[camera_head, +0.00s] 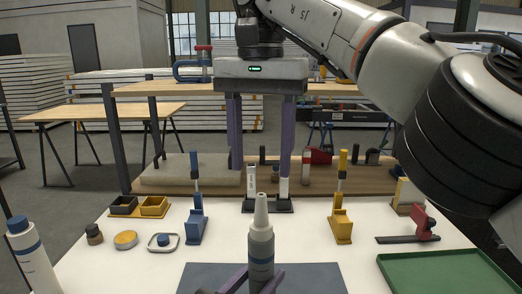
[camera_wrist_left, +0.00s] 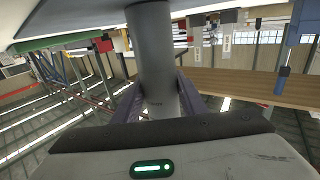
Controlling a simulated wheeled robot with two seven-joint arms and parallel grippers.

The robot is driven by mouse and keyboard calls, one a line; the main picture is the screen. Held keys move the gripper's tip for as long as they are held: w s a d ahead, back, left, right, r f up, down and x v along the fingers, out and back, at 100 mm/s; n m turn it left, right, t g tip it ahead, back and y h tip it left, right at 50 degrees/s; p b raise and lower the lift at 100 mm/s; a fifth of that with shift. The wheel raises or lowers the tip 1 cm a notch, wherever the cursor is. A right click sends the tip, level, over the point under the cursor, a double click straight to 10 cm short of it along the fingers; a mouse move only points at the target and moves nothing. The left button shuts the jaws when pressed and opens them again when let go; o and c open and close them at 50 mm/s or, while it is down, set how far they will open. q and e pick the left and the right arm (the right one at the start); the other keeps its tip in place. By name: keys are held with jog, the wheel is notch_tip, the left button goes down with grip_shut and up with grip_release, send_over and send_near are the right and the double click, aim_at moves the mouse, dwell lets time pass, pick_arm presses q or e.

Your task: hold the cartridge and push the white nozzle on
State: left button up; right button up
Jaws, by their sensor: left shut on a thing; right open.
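The grey cartridge (camera_head: 261,248) with a blue band stands upright at the front middle of the table. A pale tapered nozzle (camera_head: 261,212) sits upright on its top; I cannot tell how firmly it is seated. My left gripper (camera_head: 254,280) is shut on the lower part of the cartridge, with a purple finger at each side. In the left wrist view the grey cartridge (camera_wrist_left: 153,60) runs between the two fingers. My right gripper (camera_head: 260,168) is open and empty, pointing down, behind and above the nozzle in the picture.
Blue (camera_head: 196,215) and yellow (camera_head: 341,222) upright tools flank the middle. A green tray (camera_head: 440,272) is at right, beside a red-handled tool (camera_head: 418,226). A white bottle (camera_head: 32,256) and small containers stand at left. A dark mat (camera_head: 205,277) lies around the cartridge.

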pick_arm(q)
jog(key=o, duration=1.3)
jog(key=shift+c, duration=0.2)
